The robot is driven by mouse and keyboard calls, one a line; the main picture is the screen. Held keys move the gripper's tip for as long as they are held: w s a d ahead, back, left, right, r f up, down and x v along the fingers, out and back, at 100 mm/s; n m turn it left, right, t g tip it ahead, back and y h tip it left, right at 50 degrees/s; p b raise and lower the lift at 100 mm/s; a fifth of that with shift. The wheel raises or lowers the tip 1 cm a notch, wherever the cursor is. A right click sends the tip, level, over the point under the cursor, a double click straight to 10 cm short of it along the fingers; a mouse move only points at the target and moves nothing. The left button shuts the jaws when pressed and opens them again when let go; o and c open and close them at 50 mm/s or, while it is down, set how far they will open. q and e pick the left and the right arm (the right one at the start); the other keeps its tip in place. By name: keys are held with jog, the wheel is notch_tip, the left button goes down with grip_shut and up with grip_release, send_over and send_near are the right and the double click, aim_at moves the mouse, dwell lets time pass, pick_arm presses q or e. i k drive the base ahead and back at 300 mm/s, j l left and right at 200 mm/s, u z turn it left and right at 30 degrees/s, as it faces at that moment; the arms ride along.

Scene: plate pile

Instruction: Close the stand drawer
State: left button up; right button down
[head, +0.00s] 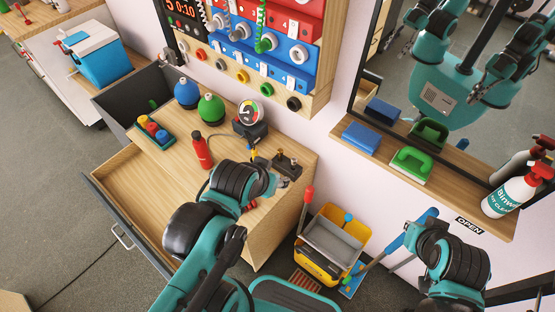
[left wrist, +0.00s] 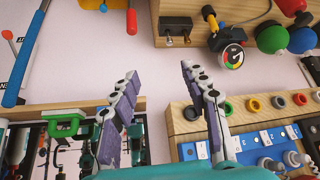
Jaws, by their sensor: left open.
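The wooden stand (head: 290,205) has its drawer (head: 138,180) pulled out toward the lower left. The drawer's inside is bare wood where I see it. Its dark grey front carries a metal handle (head: 122,237), and my left arm covers its near end. My left gripper (left wrist: 158,75) is open and empty in the left wrist view, pointing toward the wall side; the drawer does not show there. In the head view my left wrist is over the stand's right front part, well to the right of the handle. My right arm is at the lower right, and its gripper does not show.
On the stand are a red bottle (head: 202,151), green (head: 211,109) and blue (head: 186,92) flasks, and a gauge (head: 250,113). A yellow mop bucket (head: 322,268) stands right of it.

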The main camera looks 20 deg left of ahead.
aim_at(147, 195)
jog(key=k+j, duration=0.3)
jog(key=k, duration=0.2)
jog(key=k+j+u, duration=0.1)
jog(key=u, duration=0.35)
jog(key=k+j+u, duration=0.1)
jog(key=u, duration=0.4)
jog(key=k+j+u, duration=0.1)
jog(key=u, duration=0.35)
jog(key=j+u, duration=0.1)
jog(key=u, duration=0.45)
jog(key=i+l, duration=0.5)
jog(key=l, duration=0.15)
